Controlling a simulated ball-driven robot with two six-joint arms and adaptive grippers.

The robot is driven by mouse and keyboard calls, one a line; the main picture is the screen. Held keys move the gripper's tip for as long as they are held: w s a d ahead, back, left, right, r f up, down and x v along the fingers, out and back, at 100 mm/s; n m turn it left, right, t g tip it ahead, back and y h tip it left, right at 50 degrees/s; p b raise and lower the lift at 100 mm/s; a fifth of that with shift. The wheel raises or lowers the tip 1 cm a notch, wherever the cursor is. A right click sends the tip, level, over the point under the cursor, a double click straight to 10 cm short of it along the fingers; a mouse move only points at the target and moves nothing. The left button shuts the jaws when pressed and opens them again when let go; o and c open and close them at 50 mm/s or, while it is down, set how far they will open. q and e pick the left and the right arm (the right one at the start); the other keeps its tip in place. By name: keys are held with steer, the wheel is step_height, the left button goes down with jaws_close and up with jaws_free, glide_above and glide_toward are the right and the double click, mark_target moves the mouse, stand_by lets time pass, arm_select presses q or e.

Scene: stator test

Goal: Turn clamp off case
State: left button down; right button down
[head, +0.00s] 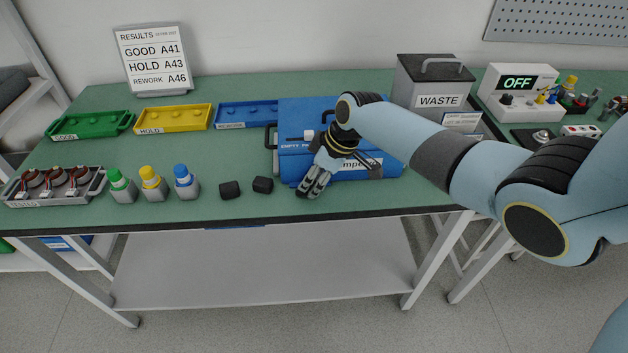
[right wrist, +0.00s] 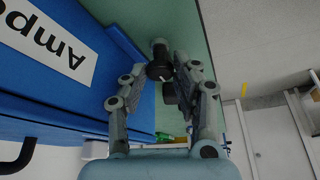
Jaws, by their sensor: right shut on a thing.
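The blue case (head: 290,110) lies on the green bench right of the middle, with white labels. It also fills the left of the right wrist view (right wrist: 75,105). My right gripper (head: 308,188) is at the case's front left corner, pointing down. In the right wrist view its fingers (right wrist: 160,72) are closed in around a dark round part with a grey end, which I take to be the clamp (right wrist: 159,68), beside the case's edge. In the head view the gripper largely hides this part. My left gripper is not in view.
Two black blocks (head: 230,190) and several capped bottles (head: 153,184) stand left of the gripper. Green (head: 90,124), yellow (head: 174,118) and blue (head: 246,114) trays lie behind. A grey waste bin (head: 432,82) stands right of the case. A tray of stators (head: 55,187) is far left.

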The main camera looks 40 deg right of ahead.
stand_by(0.4)
steer(key=c, duration=1)
jaws_free()
